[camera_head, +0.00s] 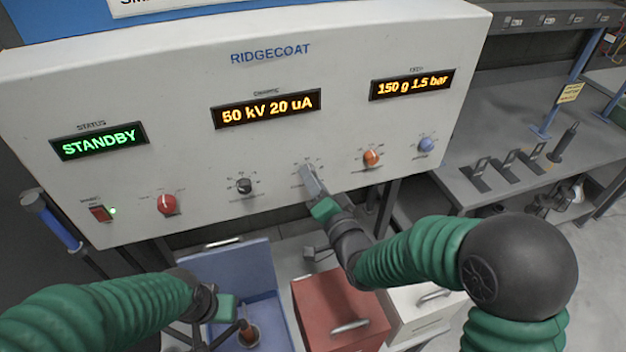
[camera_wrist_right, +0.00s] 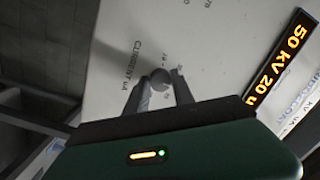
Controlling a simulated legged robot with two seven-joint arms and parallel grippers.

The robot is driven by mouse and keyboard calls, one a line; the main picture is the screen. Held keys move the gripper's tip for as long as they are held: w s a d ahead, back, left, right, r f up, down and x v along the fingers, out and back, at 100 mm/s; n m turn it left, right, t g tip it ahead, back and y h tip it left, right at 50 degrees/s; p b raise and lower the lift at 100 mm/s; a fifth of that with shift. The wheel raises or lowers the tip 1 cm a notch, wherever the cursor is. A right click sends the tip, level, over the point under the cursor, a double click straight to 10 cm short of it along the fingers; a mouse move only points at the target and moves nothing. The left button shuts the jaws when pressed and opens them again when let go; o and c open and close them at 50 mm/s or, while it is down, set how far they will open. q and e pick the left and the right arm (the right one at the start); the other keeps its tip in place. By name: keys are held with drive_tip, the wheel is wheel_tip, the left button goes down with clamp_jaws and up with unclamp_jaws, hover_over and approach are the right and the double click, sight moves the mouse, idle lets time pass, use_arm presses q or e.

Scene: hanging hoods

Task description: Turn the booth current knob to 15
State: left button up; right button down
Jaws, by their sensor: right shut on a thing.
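The booth current knob (camera_wrist_right: 160,80) is a small grey knob on the white panel, beside the printed words "CURRENT UA" in the right wrist view. My right gripper (camera_wrist_right: 160,94) is shut on it, with one finger on each side. In the head view my right gripper (camera_head: 312,185) is at the panel and hides the knob. The middle display (camera_head: 266,108) reads "50 kV 20 uA". My left gripper (camera_head: 226,308) is low at the left, above the blue bin, away from the panel; its fingers are too unclear to tell their state.
Other panel controls are a red knob (camera_head: 167,204), a black knob (camera_head: 244,186), an orange knob (camera_head: 372,158) and a blue knob (camera_head: 426,145). The status display (camera_head: 99,141) reads "STANDBY". Below stand a blue bin (camera_head: 225,268) and a red box (camera_head: 335,290).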

drive_tip(key=n+b, duration=0.8)
drive_tip(key=n, duration=0.1)
drive_tip(key=shift+d+r+h, duration=0.1)
drive_tip(key=shift+h, duration=0.3)
drive_tip(key=shift+w+r+g, duration=0.1)
drive_tip(key=shift+g, duration=0.2)
idle(0.3)
drive_tip(key=c, duration=1.4)
unclamp_jaws()
drive_tip(key=shift+c, duration=0.2)
drive_tip(key=o, duration=0.4)
drive_tip(key=shift+w+f, duration=0.15)
drive_tip(key=shift+f, duration=0.05)
drive_tip(key=shift+c, duration=0.2)
